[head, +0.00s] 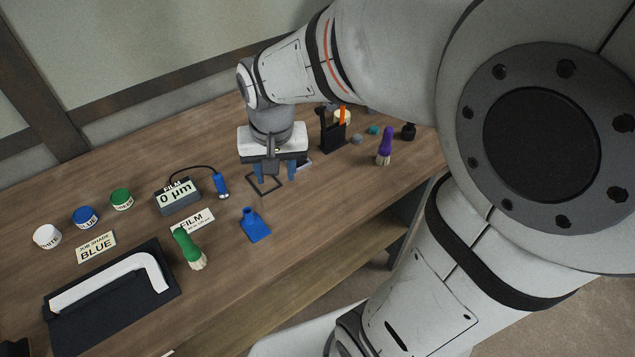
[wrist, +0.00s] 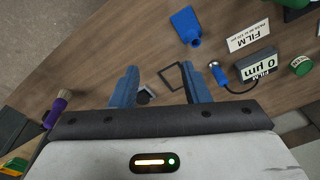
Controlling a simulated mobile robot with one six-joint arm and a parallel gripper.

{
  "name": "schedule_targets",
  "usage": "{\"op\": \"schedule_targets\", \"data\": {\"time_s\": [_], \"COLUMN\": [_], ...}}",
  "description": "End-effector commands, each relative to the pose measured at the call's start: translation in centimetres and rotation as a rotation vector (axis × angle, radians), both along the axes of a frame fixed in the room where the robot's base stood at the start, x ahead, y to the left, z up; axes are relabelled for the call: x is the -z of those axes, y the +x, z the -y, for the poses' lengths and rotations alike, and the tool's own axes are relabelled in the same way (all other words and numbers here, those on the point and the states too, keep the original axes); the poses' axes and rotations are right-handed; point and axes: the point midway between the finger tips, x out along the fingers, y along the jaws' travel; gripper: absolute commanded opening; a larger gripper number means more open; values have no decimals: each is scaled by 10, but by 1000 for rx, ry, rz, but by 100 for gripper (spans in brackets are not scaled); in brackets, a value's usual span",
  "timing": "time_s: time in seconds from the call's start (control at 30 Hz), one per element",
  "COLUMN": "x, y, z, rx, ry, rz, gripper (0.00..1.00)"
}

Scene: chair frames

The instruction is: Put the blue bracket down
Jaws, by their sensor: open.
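My gripper (head: 273,177) is over the far middle of the wooden bench, its two blue fingers pointing down. In the wrist view my gripper (wrist: 161,74) has its fingers well apart with nothing held between them. A blue piece (head: 256,228) with a flat body and a short neck lies on the bench in front of my gripper, clear of it. It also shows in the wrist view (wrist: 186,24), beyond the fingertips. I cannot tell for certain that it is the bracket. A dark square outline (head: 265,190) lies on the bench close to my fingers.
A film gauge (head: 178,197) with a corded blue probe (head: 221,186) stands left of my gripper. A green brush (head: 187,246) and a black tray (head: 60,314) with a white bent part (head: 110,283) lie nearer. A black holder (head: 332,137) and purple brush (head: 385,146) are right.

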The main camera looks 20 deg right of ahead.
Motion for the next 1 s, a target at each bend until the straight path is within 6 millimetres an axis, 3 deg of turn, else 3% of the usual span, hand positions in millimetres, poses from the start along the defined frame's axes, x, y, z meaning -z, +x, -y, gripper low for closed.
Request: {"op": "schedule_targets", "data": {"time_s": [0.1, 0.2, 0.4, 1.0], "x": [-18, -25, -28, -28], "y": [-34, -58, -86, -89], "z": [28, 43, 58, 60], "rx": [-61, -112, -174, -184], "ry": [-12, -29, -54, -59], "rz": [63, 100, 141, 146], "gripper": [42, 42, 42, 42]}}
